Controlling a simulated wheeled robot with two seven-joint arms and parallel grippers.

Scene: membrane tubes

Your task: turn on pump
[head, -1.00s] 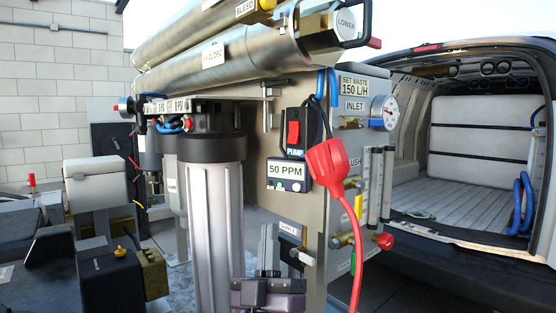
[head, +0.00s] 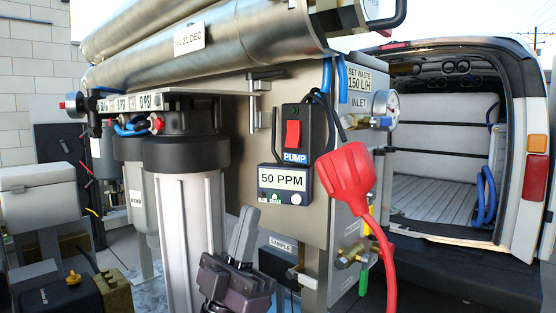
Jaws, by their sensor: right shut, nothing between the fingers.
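The pump switch is a red rocker (head: 293,134) in a black box (head: 305,118) labelled PUMP, on the tan panel (head: 252,160) of the membrane unit. I cannot tell from its tilt whether it is on or off. My right gripper (head: 245,228) is at the bottom centre, shut and empty, its fingers pointing up. It appears below and left of the switch, apart from it. My left gripper is not in view.
A meter (head: 283,181) reading 50 PPM sits below the switch. A red plug (head: 347,172) with a red cable (head: 389,265) hangs right of it. A filter housing (head: 186,215) stands left of my right gripper. An open van (head: 440,150) is behind.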

